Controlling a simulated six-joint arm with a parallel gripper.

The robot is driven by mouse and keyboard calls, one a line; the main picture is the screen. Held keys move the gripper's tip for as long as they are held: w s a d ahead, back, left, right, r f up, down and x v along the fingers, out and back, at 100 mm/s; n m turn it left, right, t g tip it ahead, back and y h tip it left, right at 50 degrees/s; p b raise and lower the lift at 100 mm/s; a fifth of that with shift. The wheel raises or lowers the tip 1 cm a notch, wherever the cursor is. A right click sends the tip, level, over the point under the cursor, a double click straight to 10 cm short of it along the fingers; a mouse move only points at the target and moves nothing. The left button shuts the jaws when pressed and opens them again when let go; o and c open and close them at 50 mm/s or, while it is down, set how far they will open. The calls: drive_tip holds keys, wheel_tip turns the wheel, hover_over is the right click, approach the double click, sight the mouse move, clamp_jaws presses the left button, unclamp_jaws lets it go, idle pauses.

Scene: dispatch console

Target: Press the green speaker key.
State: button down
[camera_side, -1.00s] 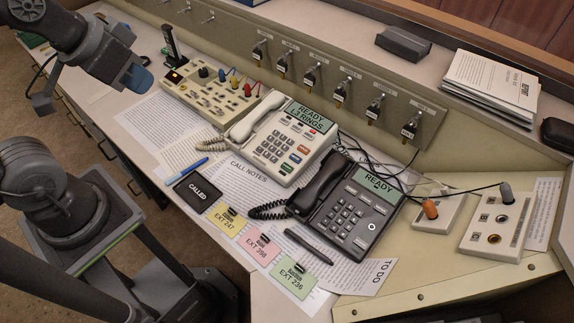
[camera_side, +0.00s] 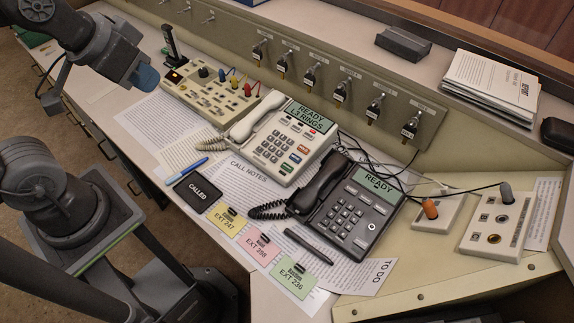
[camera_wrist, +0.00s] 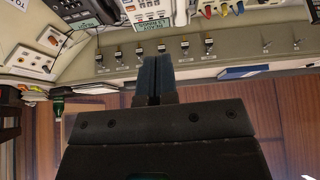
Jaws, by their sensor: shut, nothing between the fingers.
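The white desk phone (camera_side: 270,150) stands mid-desk with a lit display reading READY and L3 RINGS. Several coloured keys line its right side; a small one that looks green (camera_side: 295,158) is among them, though its colour is hard to make out. The phone also shows upside down at the top of the wrist view (camera_wrist: 150,12), partly cut off. My gripper (camera_side: 147,79) is raised at the upper left of the side view, well apart from the phone. In the wrist view its dark blue fingers (camera_wrist: 153,72) are together and empty.
A black phone (camera_side: 355,210) stands right of the white one. A beige box with knobs and plugs (camera_side: 215,88) is left of it. A panel of key switches (camera_side: 330,75) runs behind. Papers, a pen (camera_side: 187,170) and coloured extension cards (camera_side: 257,245) lie in front.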

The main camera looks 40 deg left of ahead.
drive_tip(key=w+d+f+n+t+h, duration=0.1)
drive_tip(key=w+d+f, duration=0.1)
drive_tip(key=w+f, duration=0.3)
drive_tip(key=w+d+f+n+t, duration=0.1)
drive_tip(key=w+d+f, duration=0.1)
drive_tip(key=w, duration=0.5)
drive_tip(key=n+t+h, duration=0.2)
drive_tip(key=n+t, duration=0.1)
hover_over(283, 167)
drive_tip(key=s, duration=0.1)
wheel_tip(283, 167, down, 13)
drive_tip(key=shift+s+d, duration=0.15)
drive_tip(key=shift+s, duration=0.05)
drive_tip(key=shift+w+f, duration=0.25)
drive_tip(key=shift+f, duration=1.2)
drive_tip(key=shift+w+f, duration=0.2)
drive_tip(key=shift+f, duration=1.25)
drive_tip(key=shift+w+f, duration=0.25)
drive_tip(key=shift+f, duration=1.2)
drive_tip(key=shift+f, duration=0.1)
drive_tip(key=shift+f, duration=0.3)
